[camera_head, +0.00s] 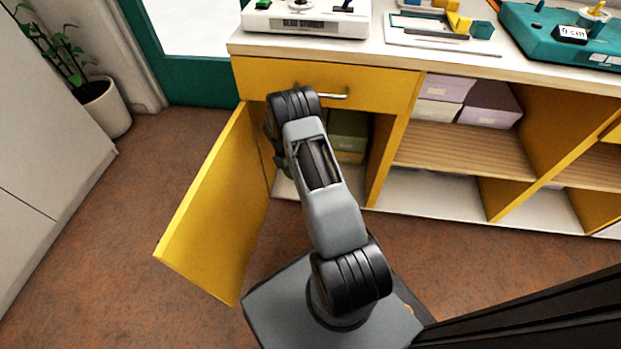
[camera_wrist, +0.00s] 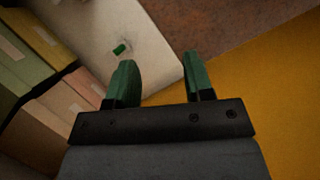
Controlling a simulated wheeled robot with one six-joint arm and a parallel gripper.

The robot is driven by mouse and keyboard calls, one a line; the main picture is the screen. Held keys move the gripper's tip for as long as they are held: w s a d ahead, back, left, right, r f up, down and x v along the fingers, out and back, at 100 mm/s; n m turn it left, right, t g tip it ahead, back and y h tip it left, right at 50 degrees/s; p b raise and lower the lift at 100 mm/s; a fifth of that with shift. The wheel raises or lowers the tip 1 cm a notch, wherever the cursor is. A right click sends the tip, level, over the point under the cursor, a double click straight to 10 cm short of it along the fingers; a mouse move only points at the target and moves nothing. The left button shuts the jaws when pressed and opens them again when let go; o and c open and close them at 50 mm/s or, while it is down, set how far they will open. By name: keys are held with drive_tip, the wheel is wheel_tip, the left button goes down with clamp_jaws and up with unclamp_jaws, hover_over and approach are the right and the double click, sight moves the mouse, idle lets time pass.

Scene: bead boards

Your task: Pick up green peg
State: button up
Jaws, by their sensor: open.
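A small green peg (camera_wrist: 121,48) shows in the wrist view on the pale cabinet floor (camera_wrist: 98,22), ahead of the left finger. My gripper (camera_wrist: 158,65) has two green fingers spread wide, with nothing between them. The peg lies slightly beyond and left of the left fingertip, apart from it. In the head view, my arm hides most of the gripper at the open cabinet, and the peg cannot be seen there.
The yellow cabinet door (camera_head: 215,205) stands open left of my arm. A closed drawer (camera_head: 335,85) is above the opening. Boxes (camera_wrist: 62,105) stand along the left in the wrist view. Boards, including a white one (camera_head: 310,22), sit on the countertop (camera_head: 400,47).

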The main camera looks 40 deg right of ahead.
drive_tip(key=w+d+f+n, duration=0.2)
drive_tip(key=d+f, duration=0.1)
drive_tip(key=f, duration=0.3)
drive_tip(key=w+d+r+n+t+h, duration=0.1)
drive_tip(key=w+d+r+n+h, duration=0.1)
drive_tip(key=w+d+n, duration=0.3)
drive_tip(key=shift+w+a+f+b+x, duration=0.15)
drive_tip(key=shift+b+x, duration=0.85)
drive_tip(key=shift+x, duration=1.3)
drive_tip(key=shift+w+a+f+b+x, duration=0.15)
drive_tip(key=shift+b+x, duration=0.85)
drive_tip(key=shift+x, duration=1.25)
drive_tip(key=shift+w+a+b+x, duration=0.2)
drive_tip(key=shift+b+x, duration=0.8)
drive_tip(key=shift+x, duration=1.3)
drive_tip(key=c, duration=0.8)
